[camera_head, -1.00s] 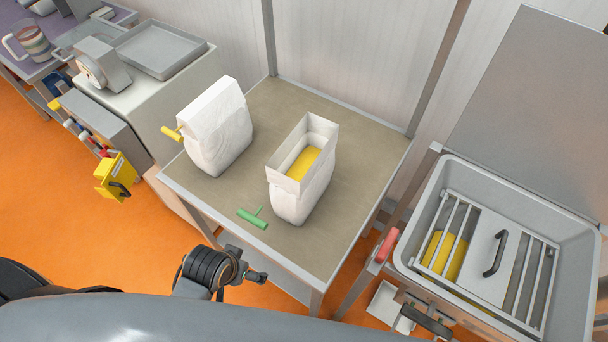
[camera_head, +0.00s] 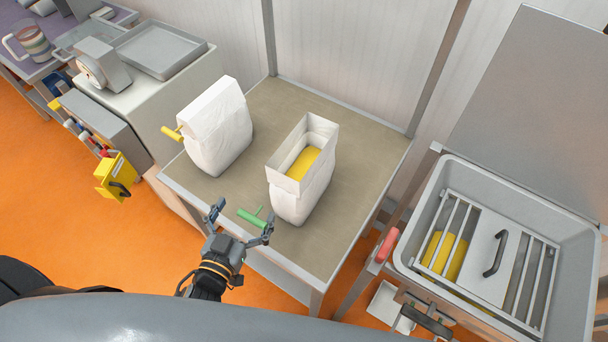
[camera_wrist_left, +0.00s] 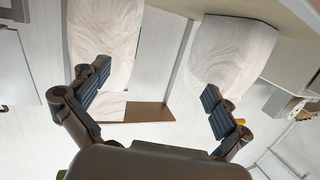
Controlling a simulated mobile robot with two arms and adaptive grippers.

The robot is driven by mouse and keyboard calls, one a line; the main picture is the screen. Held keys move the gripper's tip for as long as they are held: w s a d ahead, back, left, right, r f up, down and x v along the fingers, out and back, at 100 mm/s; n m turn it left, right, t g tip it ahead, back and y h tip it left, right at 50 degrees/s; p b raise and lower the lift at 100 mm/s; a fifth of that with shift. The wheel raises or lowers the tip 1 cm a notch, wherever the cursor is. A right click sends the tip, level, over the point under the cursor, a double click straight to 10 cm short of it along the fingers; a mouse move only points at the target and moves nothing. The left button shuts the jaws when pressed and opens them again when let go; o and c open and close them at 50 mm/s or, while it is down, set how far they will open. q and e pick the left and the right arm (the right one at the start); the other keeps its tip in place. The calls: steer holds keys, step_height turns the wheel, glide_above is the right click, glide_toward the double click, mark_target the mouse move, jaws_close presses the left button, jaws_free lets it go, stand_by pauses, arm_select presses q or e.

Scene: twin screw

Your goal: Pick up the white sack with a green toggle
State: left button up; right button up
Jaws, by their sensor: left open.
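The white sack with the green toggle (camera_head: 300,200) stands upright on the table, its top open and yellow contents showing inside. Its green toggle (camera_head: 252,219) sticks out low at the sack's front left. My left gripper (camera_head: 242,221) is open and empty at the table's front edge, its fingers spread either side of the toggle in the picture; whether they touch it I cannot tell. In the left wrist view the sack (camera_wrist_left: 100,40) is at upper left, beyond the open fingers (camera_wrist_left: 155,95). A bit of green shows at that view's bottom left edge. My right gripper is out of view.
A second white sack (camera_head: 219,135), closed, with a yellow toggle (camera_head: 171,133), stands at the table's (camera_head: 365,165) back left. A grey basin (camera_head: 573,270) with a rack is at the right. A post (camera_head: 437,70) rises behind the table. The table's right side is clear.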

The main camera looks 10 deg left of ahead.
mark_target(284, 200)
arm_select(q)
steer(key=s+d+m+h, duration=0.2)
steer(key=d+h, duration=0.2)
steer(key=d, duration=0.2)
steer(key=shift+t, duration=0.4)
steer(key=p+x, duration=0.2)
steer(key=x, duration=0.5)
steer(key=shift+a+r, duration=0.1)
steer(key=shift+r, duration=0.1)
steer(key=p+x, duration=0.1)
steer(key=x, duration=0.5)
steer(key=shift+s, duration=0.2)
steer(key=shift+c, duration=0.8)
steer(key=c, duration=1.1)
steer(key=shift+r+h, duration=0.2)
steer(key=shift+h, duration=0.1)
steer(key=shift+c, duration=1.7)
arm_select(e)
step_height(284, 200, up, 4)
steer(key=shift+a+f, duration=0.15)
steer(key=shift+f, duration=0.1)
